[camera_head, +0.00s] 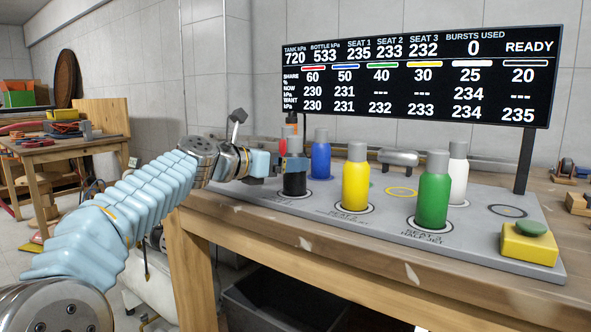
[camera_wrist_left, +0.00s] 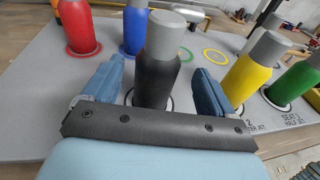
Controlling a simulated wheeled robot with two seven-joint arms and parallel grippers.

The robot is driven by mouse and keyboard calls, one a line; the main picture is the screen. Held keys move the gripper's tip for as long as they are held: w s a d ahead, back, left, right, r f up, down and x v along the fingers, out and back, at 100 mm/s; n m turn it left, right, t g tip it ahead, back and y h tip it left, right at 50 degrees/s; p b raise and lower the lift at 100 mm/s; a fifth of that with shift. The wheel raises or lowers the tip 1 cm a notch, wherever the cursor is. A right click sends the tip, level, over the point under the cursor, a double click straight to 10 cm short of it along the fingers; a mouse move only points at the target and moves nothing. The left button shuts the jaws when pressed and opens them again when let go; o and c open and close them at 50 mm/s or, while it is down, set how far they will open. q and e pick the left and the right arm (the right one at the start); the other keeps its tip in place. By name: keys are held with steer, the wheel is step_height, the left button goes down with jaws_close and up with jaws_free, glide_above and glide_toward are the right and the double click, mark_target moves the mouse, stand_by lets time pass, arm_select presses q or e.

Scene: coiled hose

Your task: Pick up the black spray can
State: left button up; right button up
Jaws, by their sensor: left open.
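The black spray can (camera_wrist_left: 156,82), with a grey cap, stands upright on the grey board in the left wrist view. In the head view its lower body (camera_head: 295,184) shows, and my gripper covers part of it. My left gripper (camera_head: 283,163) reaches in from the left at the can. In the left wrist view my left gripper (camera_wrist_left: 160,76) is open, with one blue finger on each side of the can. Gaps show between the fingers and the can. My right gripper is not in view.
Yellow (camera_head: 355,182), green (camera_head: 433,190), white (camera_head: 458,175) and blue (camera_head: 321,158) cans stand nearby on the grey board (camera_head: 390,230). A red can (camera_wrist_left: 80,30) is beyond the left finger. A yellow box with a green button (camera_head: 530,240) sits at the right corner. A display (camera_head: 420,75) stands behind.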

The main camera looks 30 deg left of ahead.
arm_select(q)
steer(key=x, duration=0.5)
steer(key=shift+w+r, duration=0.15)
steer(key=shift+w, duration=0.1)
steer(key=c, duration=1.2)
